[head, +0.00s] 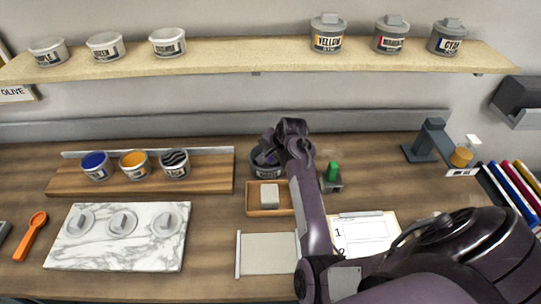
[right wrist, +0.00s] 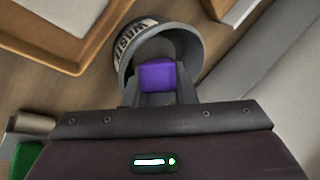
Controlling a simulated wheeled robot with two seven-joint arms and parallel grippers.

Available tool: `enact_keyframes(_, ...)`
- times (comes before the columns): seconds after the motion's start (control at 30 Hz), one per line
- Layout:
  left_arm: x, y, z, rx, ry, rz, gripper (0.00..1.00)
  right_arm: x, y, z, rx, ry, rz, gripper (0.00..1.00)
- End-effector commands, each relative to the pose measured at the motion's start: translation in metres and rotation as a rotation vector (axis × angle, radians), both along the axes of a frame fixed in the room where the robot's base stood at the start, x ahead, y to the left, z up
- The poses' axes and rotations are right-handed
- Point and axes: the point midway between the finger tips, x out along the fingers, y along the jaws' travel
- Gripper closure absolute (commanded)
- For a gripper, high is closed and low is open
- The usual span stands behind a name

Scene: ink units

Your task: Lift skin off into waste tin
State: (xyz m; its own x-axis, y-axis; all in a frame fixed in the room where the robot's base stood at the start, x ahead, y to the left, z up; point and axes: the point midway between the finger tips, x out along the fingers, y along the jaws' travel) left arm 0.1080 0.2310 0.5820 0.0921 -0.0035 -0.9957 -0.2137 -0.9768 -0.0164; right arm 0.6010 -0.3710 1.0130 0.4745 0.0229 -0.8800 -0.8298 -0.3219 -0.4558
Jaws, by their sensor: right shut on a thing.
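The waste tin (head: 266,172) is a grey tin behind the small wooden tray, partly covered by my right gripper (head: 268,156). In the right wrist view the tin's lettered wall (right wrist: 128,43) shows, with my right gripper (right wrist: 161,80) over its mouth. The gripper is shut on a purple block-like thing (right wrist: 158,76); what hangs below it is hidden. Three open ink tins stand on a wooden rack: blue (head: 95,165), orange (head: 135,164) and black with pale streaks (head: 174,164). I cannot make out a separate skin. My left gripper is not in view.
A marble slab (head: 110,255) holds three grey lids. An orange spoon (head: 32,236) lies left of it. The wooden tray (head: 256,211) holds a pale block. A green-topped item (head: 333,172) stands close right of the waste tin. The shelf (head: 230,55) runs above.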

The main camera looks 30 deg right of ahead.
Motion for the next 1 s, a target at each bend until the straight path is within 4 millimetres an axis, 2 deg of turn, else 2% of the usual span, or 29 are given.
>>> enact_keyframes(1.0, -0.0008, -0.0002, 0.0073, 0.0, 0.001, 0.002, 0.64, -0.0001, 0.0001, 0.0001, 0.0, 0.0, 0.0, 1.0)
